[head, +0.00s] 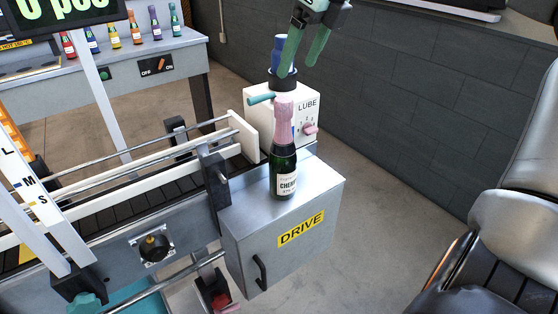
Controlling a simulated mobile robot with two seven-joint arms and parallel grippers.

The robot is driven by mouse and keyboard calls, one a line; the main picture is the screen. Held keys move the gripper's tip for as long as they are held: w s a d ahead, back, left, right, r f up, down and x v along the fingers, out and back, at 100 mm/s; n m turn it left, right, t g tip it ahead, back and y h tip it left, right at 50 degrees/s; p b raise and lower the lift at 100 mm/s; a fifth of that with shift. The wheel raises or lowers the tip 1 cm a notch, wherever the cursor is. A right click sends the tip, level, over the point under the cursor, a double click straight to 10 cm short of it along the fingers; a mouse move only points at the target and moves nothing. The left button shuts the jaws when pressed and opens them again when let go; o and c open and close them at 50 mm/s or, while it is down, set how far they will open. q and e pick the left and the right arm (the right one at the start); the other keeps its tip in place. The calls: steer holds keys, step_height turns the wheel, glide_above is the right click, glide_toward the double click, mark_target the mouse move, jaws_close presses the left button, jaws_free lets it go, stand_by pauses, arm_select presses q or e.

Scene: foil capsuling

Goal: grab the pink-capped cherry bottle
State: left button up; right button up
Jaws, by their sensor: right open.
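The pink-capped cherry bottle (284,160) stands upright on top of the grey drive box (322,178), in front of the lube box. It is dark green with a pink foil neck and a pale label. My right gripper (303,68) is in the upper middle of the head view, above and behind the bottle as seen here. Its green fingers are spread apart and point down, with nothing seen between them. It is apart from the bottle's body. My left gripper is not in view.
The white lube box (258,115) with a pink knob, teal lever and blue-topped part stands behind the bottle. Conveyor rails (130,165) run to the left. Several coloured bottles (135,28) stand on the back bench.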

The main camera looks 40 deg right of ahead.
mark_target(285, 99)
steer(key=x, duration=0.6)
steer(key=shift+s+f, duration=0.1)
steer(key=shift+f, duration=0.05)
steer(key=shift+p+x, duration=0.5)
steer(key=shift+x, duration=2.1)
steer(key=shift+s+a+f, duration=0.1)
steer(key=shift+s, duration=0.15)
jaws_close()
steer(key=shift+w, duration=0.1)
